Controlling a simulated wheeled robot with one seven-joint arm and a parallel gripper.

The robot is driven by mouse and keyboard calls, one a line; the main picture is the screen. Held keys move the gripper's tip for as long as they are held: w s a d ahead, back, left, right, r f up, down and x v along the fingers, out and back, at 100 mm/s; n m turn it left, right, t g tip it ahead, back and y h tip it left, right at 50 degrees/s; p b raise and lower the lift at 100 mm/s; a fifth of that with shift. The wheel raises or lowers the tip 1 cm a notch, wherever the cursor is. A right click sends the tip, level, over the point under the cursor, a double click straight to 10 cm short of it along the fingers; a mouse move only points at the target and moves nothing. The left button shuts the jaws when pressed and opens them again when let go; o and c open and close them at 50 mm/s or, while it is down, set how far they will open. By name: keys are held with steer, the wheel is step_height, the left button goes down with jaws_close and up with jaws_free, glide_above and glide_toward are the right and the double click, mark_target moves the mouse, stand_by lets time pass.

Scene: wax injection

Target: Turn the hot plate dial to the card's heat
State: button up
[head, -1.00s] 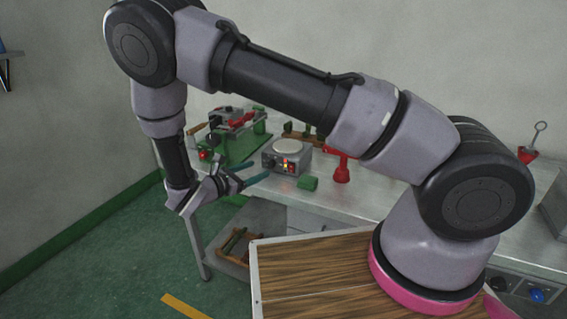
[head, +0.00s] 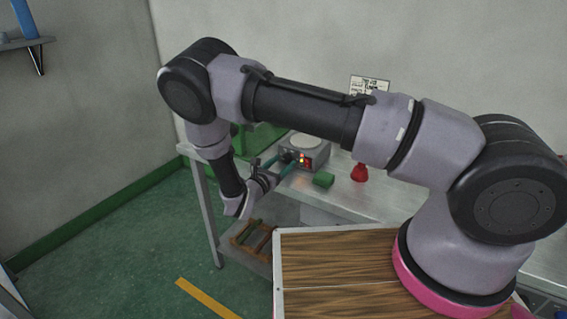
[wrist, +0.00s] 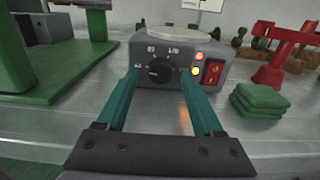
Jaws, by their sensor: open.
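The hot plate (head: 312,148) is a grey box with a round pale top, standing on the metal bench. In the wrist view its front panel (wrist: 143,52) carries a black dial (wrist: 159,71), printed marks around it, lit indicator lamps and a red switch (wrist: 213,72). The dial's pointer direction is too small to read surely. My gripper (wrist: 161,84) is open, its two teal fingers apart on either side of the dial, close to the panel; contact with the dial cannot be told. In the head view my gripper (head: 283,166) is at the plate's front. A printed card (head: 369,85) is up on the wall, its text unreadable.
A folded green cloth (wrist: 259,101) lies right of the hot plate, with a red stand (wrist: 283,55) behind it. Green equipment (wrist: 30,70) stands at left. A wooden rack (head: 252,240) sits on the lower shelf.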

steer(key=shift+w+d, duration=0.25)
steer(key=shift+w, duration=0.15)
steer(key=shift+c, duration=0.2)
jaws_close()
